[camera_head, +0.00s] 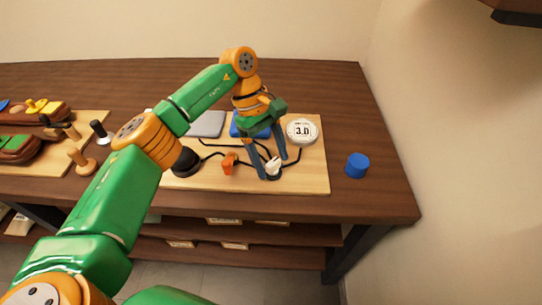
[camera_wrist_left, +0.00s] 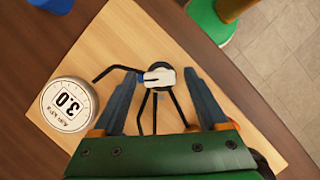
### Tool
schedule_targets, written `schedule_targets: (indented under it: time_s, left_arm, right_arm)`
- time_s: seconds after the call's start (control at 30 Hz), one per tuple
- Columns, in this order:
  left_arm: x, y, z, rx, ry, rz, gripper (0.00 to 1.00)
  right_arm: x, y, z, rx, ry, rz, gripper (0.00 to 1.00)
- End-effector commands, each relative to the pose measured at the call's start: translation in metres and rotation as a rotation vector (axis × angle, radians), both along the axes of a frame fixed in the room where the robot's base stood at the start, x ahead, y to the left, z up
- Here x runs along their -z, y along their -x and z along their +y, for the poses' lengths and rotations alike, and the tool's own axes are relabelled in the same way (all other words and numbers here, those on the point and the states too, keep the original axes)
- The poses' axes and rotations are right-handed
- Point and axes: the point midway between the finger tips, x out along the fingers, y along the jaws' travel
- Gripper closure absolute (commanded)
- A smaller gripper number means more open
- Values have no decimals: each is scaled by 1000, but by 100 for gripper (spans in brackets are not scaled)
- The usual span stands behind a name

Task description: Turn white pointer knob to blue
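The white pointer knob (camera_head: 273,166) is on the light wooden board, near its front right. In the left wrist view the white knob (camera_wrist_left: 159,77) sits on a dark round base with black lines running out from it. A small blue spot shows at its left end. My left gripper (camera_head: 272,165) reaches down over it. In the left wrist view the fingers of my left gripper (camera_wrist_left: 163,75) are apart, one on each side of the knob, with a gap visible at least on the right. My right gripper is out of view.
A round white dial (camera_head: 302,132) reading 3.0 is beside the knob. An orange knob (camera_head: 229,163) is to its left. A blue cylinder (camera_head: 357,165) stands on the table (camera_head: 385,195) right of the board (camera_head: 312,180). Pegs and coloured pieces lie at the far left.

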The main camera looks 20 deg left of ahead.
Motion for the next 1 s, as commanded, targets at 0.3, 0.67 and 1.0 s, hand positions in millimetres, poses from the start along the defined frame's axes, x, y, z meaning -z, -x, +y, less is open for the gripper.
schedule_targets:
  time_s: [0.3, 0.67, 1.0]
  left_arm:
    - [-4, -2, 2, -3, 0, -2, 22]
    - [-64, -11, 23, -2, 0, 0, 22]
    - [-66, -12, 24, 0, 0, -1, 22]
  right_arm:
    - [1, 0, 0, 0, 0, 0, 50]
    - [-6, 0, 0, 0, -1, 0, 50]
    - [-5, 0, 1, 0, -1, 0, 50]
